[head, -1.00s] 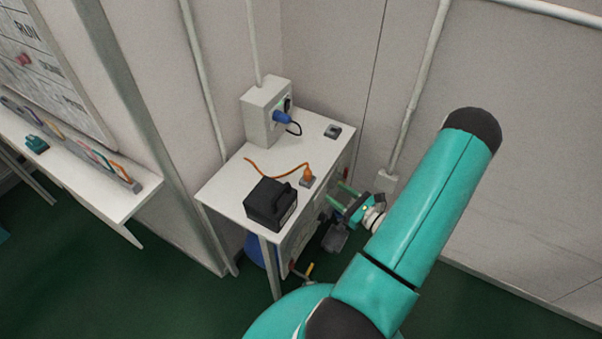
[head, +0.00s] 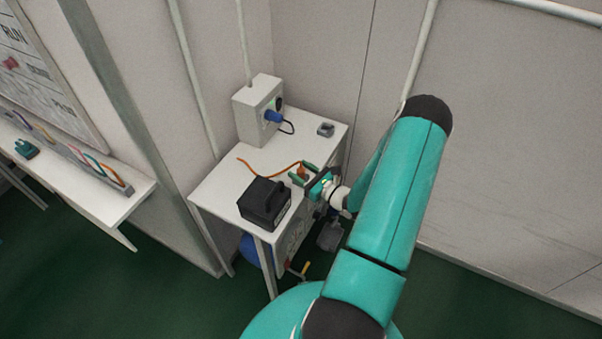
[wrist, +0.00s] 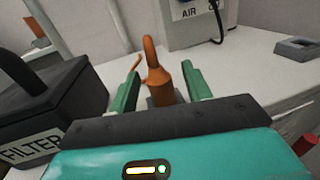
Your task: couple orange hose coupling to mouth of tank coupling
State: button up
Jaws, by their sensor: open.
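The orange hose coupling (wrist: 157,82) stands on the white table, with its thin orange hose (head: 262,173) trailing left across the top. In the wrist view, my gripper (wrist: 160,72) is open, with one green finger on each side of the coupling. I cannot tell whether either finger touches it. In the head view, my gripper (head: 303,175) is at the table's right side and partly hides the coupling. A blue rounded body (head: 249,249), perhaps the tank, shows under the table. The mouth of the tank coupling cannot be made out.
A black box marked FILTER (wrist: 38,105) stands close left of my gripper. A grey box marked AIR (head: 258,110) with a blue plug (head: 273,116) stands at the back. A small grey block (head: 325,130) lies at the back right. A yellow-handled fitting (head: 304,268) is low beside the table.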

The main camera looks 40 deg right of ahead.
jog(key=shift+w, duration=0.2)
jog(key=c, duration=1.1)
jog(key=shift+o, duration=0.2)
jog(key=shift+r, duration=0.1)
